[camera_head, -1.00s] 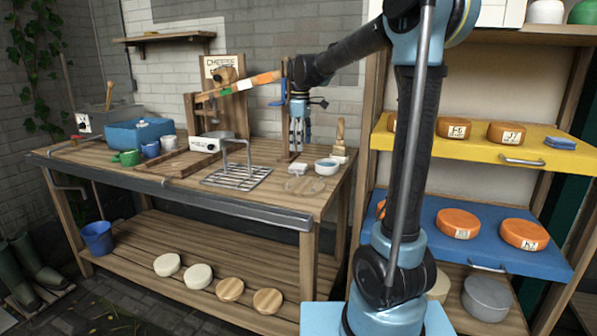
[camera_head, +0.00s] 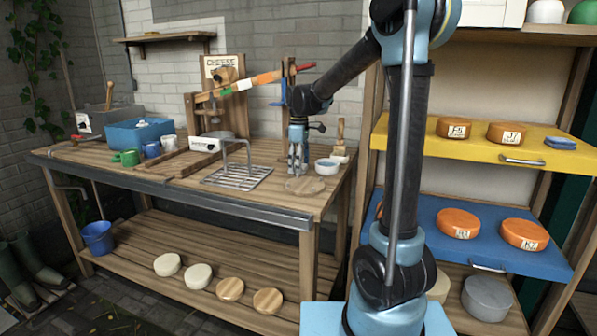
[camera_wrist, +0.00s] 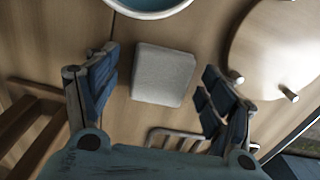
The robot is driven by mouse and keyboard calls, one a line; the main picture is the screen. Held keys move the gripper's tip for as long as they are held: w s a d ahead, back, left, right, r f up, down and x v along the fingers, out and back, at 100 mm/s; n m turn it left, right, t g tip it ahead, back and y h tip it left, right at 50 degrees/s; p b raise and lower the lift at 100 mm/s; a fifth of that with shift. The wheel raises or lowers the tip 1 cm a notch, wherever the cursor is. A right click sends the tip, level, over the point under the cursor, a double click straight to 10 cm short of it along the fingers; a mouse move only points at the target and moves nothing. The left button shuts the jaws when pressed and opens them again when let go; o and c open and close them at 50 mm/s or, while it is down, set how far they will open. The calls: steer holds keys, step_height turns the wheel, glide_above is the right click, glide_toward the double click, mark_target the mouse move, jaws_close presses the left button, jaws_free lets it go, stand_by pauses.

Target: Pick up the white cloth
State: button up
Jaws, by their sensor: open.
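The white cloth (camera_wrist: 163,75) shows in the wrist view as a folded, pale square pad lying flat on the wooden bench. My gripper (camera_wrist: 160,82) is open and points down over it, with one finger on each side of the cloth and visible gaps between. In the head view my gripper (camera_head: 298,168) is low over the right end of the bench, and it hides the cloth there.
A white and blue bowl (camera_head: 327,166) stands close to the right of my gripper. A round wooden lid (camera_head: 304,186) lies in front of it. A metal rack (camera_head: 237,178) is to the left, below the cheese press (camera_head: 222,105). Shelves with cheeses stand to the right.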

steer(key=c, duration=1)
steer(key=shift+o, duration=0.2)
step_height(320, 180, up, 10)
steer(key=shift+c, duration=0.4)
